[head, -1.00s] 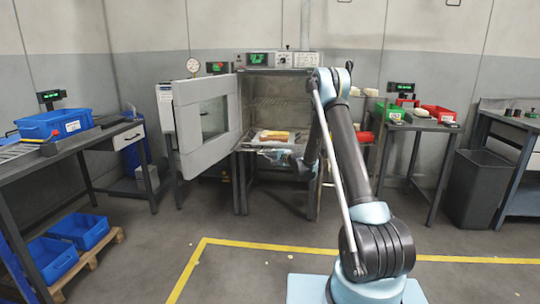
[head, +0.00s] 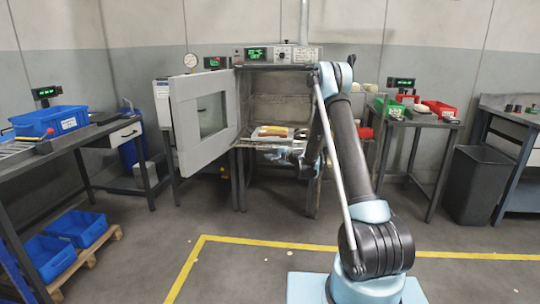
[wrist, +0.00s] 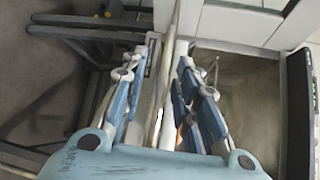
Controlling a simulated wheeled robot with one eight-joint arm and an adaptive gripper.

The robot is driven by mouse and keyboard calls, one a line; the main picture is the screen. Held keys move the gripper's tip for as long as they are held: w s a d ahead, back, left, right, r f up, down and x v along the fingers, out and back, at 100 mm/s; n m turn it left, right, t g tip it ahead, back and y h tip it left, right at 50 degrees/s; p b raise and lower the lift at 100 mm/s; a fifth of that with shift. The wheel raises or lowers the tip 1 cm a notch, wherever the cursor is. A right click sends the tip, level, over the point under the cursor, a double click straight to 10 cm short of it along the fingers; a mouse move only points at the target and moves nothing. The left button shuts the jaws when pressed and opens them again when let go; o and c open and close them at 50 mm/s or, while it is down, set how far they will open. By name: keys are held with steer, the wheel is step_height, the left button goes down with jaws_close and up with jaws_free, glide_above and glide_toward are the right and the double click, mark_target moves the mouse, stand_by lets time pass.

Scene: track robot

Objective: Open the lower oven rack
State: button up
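The oven (head: 275,55) stands at the back with its door (head: 203,120) swung wide open to the left. A rack (head: 262,144) shows low in the opening, with a tray and something yellow and red (head: 270,131) on it. My gripper (head: 283,156) is low in front of the opening, close to the rack's front, partly hidden by my arm. In the wrist view my gripper (wrist: 162,60) has its two blue fingers apart, with thin pale bars (wrist: 158,90) running between them. I see no clear contact of the fingers with the bars.
A workbench with a blue bin (head: 50,121) stands at the left. Blue crates (head: 75,228) lie on a pallet below. A table with red and green bins (head: 437,109) and a dark waste bin (head: 474,186) stand at the right. The floor before the oven is clear.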

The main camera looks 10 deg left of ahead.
steer(key=v, duration=1)
steer(key=shift+s+d, duration=0.25)
steer(key=shift+d, duration=0.05)
steer(key=s+d+r+n+g+h, duration=0.2)
steer(key=s+d+r+n+g, duration=0.3)
steer(key=s, duration=0.6)
steer(key=s+d+r+n+h, duration=0.2)
steer(key=s+r, duration=0.4)
steer(key=s, duration=0.5)
steer(key=s+d+f+n+g+h, duration=0.1)
steer(key=s+d+f+h, duration=0.1)
steer(key=s+d, duration=0.4)
steer(key=s+d+f+n+g+h, duration=0.1)
steer(key=s+d, duration=0.4)
steer(key=s, duration=1.2)
steer(key=s+d+f+n+g+h, duration=0.2)
steer(key=s+d+f+h, duration=0.2)
steer(key=s, duration=0.7)
steer(key=d, duration=0.2)
steer(key=shift+s+d+f+g, duration=0.25)
steer(key=shift+d+f+g, duration=0.05)
steer(key=shift+f, duration=0.05)
